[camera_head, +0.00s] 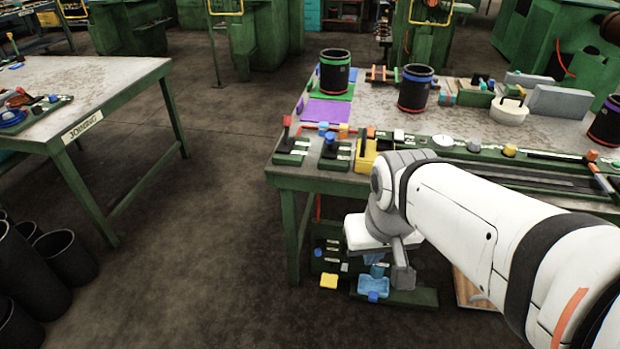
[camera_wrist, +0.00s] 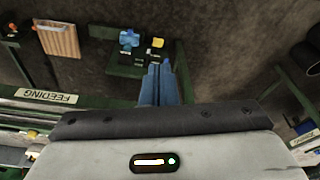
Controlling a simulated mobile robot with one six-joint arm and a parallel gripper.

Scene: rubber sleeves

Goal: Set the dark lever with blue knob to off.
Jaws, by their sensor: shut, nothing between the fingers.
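A lever with a blue knob (camera_head: 330,137) stands on a small green base at the front left corner of the green-framed workbench (camera_head: 310,178). White marked strips lie beside it. I cannot tell its setting from here. A lever with a red knob (camera_head: 287,122) stands just left of it. My gripper (camera_head: 377,270) hangs below the bench top, in front of the bench and to the right of and lower than the blue-knobbed lever. In the wrist view its blue fingers (camera_wrist: 157,83) are together and empty, pointing towards the lower level. The lever is not clearly seen in the wrist view.
On the lower level are a yellow dish (camera_head: 329,281), a blue tray (camera_head: 372,287) and another blue-knobbed item (camera_head: 318,252). A yellow block (camera_head: 366,158) stands right of the levers. Floor between the bench and the joining table (camera_head: 90,75) is clear.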

